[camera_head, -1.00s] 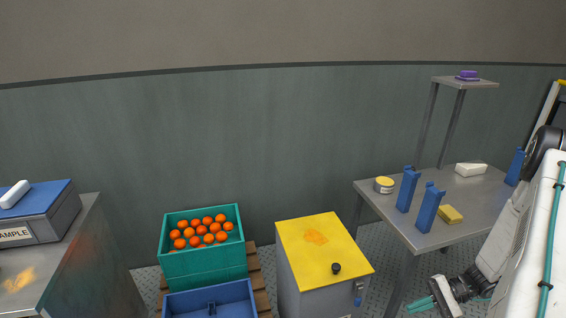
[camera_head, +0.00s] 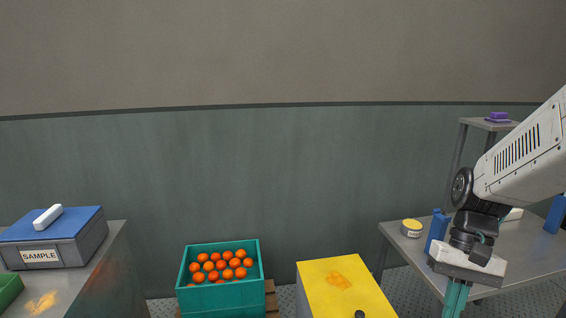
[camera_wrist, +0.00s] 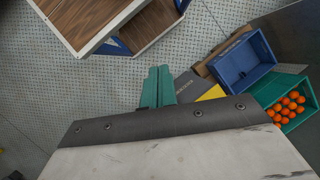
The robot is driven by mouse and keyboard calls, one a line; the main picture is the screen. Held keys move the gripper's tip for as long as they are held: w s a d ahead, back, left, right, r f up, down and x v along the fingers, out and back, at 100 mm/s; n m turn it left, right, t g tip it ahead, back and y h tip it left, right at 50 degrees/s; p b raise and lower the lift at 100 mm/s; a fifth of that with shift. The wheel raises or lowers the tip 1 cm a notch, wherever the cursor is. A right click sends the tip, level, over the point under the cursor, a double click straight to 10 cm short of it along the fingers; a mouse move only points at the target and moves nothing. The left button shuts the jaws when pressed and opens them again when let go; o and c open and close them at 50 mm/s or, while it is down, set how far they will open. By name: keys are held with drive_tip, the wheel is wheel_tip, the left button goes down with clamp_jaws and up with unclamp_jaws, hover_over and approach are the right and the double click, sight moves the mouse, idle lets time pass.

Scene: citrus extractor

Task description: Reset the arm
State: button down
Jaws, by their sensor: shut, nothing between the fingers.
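My gripper (camera_head: 456,298) hangs at the lower right of the head view, with its green fingers pointing down in front of the grey table (camera_head: 520,262). The fingers are together and hold nothing. In the wrist view my gripper (camera_wrist: 158,86) points over the patterned floor, with its two green fingers side by side. My white arm reaches in from the right edge and hides part of the table and the things on it.
A yellow-topped cabinet (camera_head: 342,285) stands left of my gripper. A teal crate of oranges (camera_head: 218,299) is further left. A blue bin (camera_wrist: 243,67) shows in the wrist view. A grey SAMPLE case (camera_head: 78,246) lies on the left table. A blue bottle (camera_head: 437,230) is close behind my gripper.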

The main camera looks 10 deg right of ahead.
drive_tip(key=s+a+r+n+t+h, duration=0.3)
drive_tip(key=s+a+r+n+t, duration=0.1)
drive_tip(key=s+a+r, duration=0.3)
wheel_tip(320, 180, up, 2)
drive_tip(key=shift+a+r+n+t, duration=0.15)
drive_tip(key=shift+a+n+t, duration=0.25)
drive_tip(key=shift+a+t, duration=0.1)
